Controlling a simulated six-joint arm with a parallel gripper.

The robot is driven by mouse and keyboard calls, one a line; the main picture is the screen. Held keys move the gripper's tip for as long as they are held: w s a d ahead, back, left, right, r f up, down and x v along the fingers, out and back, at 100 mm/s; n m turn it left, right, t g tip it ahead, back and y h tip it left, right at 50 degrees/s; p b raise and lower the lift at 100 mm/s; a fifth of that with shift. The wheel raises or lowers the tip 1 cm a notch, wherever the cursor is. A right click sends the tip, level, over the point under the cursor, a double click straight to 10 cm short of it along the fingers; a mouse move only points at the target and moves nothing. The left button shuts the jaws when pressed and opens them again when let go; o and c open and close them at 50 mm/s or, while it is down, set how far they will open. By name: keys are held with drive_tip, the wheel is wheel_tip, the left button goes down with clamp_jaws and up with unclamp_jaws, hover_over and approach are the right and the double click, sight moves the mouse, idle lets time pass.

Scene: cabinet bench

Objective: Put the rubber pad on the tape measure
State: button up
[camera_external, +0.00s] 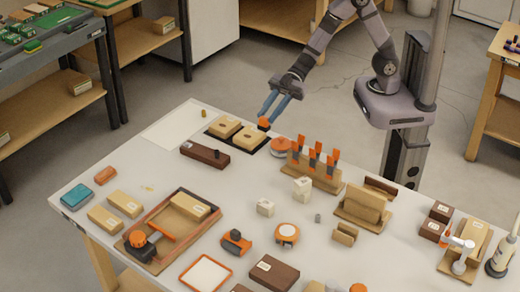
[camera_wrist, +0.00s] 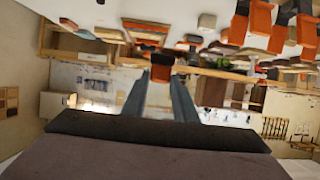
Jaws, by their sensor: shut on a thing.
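My gripper (camera_external: 267,114) is over the far edge of the bench, shut on a small orange block, which I take to be the rubber pad (camera_external: 264,124). In the wrist view the orange block (camera_wrist: 160,73) sits between the tips of my gripper (camera_wrist: 160,78). It appears held above the dark tray, but the exact gap cannot be told. A rounded orange-and-white case, which looks like the tape measure (camera_external: 287,233), lies near the middle of the bench, nearer the camera than my gripper. Its top looks bare.
An orange disc (camera_external: 281,146) and a rack of orange-handled tools (camera_external: 312,171) stand right of my gripper. A wooden tray (camera_external: 172,238) is at left. Bare bench shows between them.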

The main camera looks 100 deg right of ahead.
drive_tip(key=r, duration=0.2)
drive_tip(key=n+g+y+b, duration=0.3)
drive_tip(key=n+g+b, duration=0.2)
drive_tip(key=b, duration=0.1)
hover_over(286, 236)
drive_tip(key=s+d, duration=0.2)
drive_tip(key=d, duration=0.2)
drive_tip(key=shift+m+t, duration=0.3)
drive_tip(key=shift+t, duration=0.1)
drive_tip(key=shift+w+d+f, duration=0.1)
drive_tip(key=shift+d+f, duration=0.05)
drive_tip(key=shift+f, duration=3.65)
drive_tip(key=shift+d+f, duration=0.15)
drive_tip(key=shift+f, duration=3.6)
drive_tip(key=shift+f, duration=0.1)
drive_tip(key=shift+f, duration=0.1)
drive_tip(key=o, duration=1)
drive_tip(key=shift+o, duration=0.3)
